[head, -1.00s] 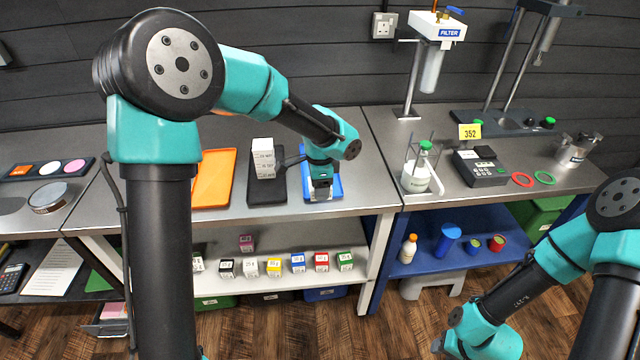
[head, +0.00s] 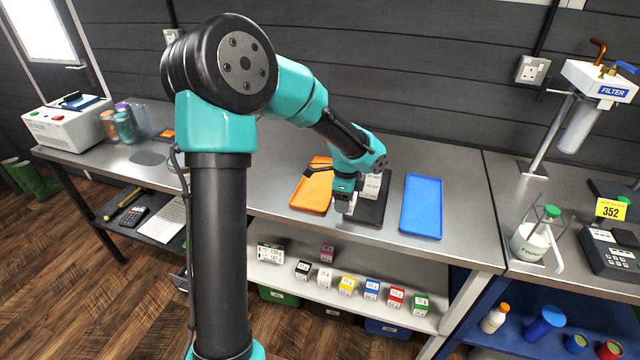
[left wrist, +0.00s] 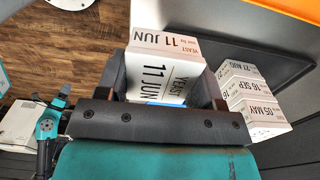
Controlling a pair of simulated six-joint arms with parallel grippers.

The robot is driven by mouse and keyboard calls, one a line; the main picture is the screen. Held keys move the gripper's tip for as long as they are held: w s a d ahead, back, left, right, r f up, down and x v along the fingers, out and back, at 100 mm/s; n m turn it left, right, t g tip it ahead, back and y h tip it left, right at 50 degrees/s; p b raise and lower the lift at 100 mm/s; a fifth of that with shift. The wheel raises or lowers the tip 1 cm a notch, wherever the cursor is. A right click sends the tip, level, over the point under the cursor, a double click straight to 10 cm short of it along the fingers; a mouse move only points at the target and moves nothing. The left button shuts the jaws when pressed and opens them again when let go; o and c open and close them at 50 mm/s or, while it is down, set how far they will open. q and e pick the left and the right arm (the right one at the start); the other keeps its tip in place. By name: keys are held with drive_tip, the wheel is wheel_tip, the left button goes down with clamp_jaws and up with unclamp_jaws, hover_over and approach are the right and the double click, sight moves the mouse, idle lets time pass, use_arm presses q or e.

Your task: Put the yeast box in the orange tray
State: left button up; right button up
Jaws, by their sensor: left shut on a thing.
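My left gripper (head: 345,190) is shut on a white yeast box (head: 342,205). In the left wrist view the held yeast box (left wrist: 160,75) is marked YEAST and 11 JUN and sits between the jaws. In the head view the gripper hangs over the front of the bench, by the near edges of the orange tray and the dark tray. The orange tray (head: 310,194) lies flat, partly hidden by my left arm; an orange edge (left wrist: 296,8) shows in the wrist view's top right corner.
A stack of similar white boxes (head: 372,185) stands on the dark tray (head: 376,208), right beside the gripper; the stack (left wrist: 252,100) is also near in the wrist view. An empty blue tray (head: 422,208) lies further right. Several small coloured boxes stand on the shelf below.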

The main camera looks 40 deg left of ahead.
use_arm(q)
drive_tip(key=s+a, duration=0.1)
drive_tip(key=a, duration=0.1)
drive_tip(key=s+a, duration=0.2)
drive_tip(key=a, duration=0.1)
drive_tip(key=shift+s+a, duration=0.3)
drive_tip(key=shift+s, duration=0.05)
hover_over(320, 183)
drive_tip(key=shift+a+f, duration=0.15)
drive_tip(key=shift+f, duration=0.55)
drive_tip(key=shift+f, duration=1.75)
drive_tip(key=shift+f, duration=0.15)
